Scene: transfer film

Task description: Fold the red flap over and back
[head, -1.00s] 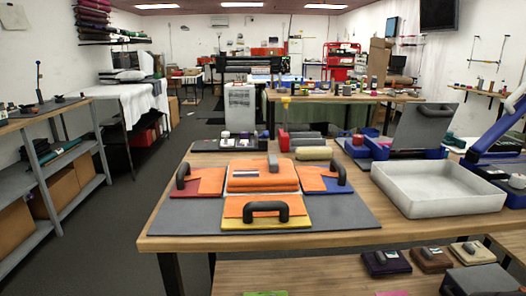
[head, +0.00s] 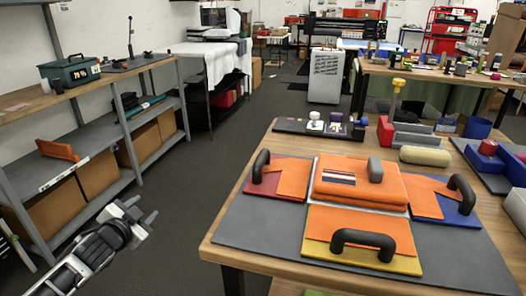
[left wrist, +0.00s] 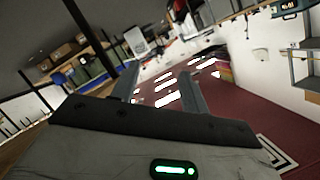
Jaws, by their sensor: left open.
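The red flap (head: 275,190) lies flat at the left of the folding board, with orange cloth over part of it. A black arched handle (head: 262,166) stands at its left edge. Folded orange cloth with a striped patch (head: 340,178) lies on the middle panel. The yellow flap (head: 370,257) in front and the blue flap (head: 460,213) at right also lie flat. My left gripper (head: 140,214) is open and empty, out over the floor left of the table, well apart from the red flap. Its open fingers show in the left wrist view (left wrist: 160,90). My right gripper is out of view.
The grey mat (head: 260,235) under the flaps reaches near the table's left edge. A grey weight (head: 375,170) stands on the folded cloth. A beige roll (head: 425,156) lies behind. A grey shelf (head: 150,110) stands at left, with open floor between it and the table.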

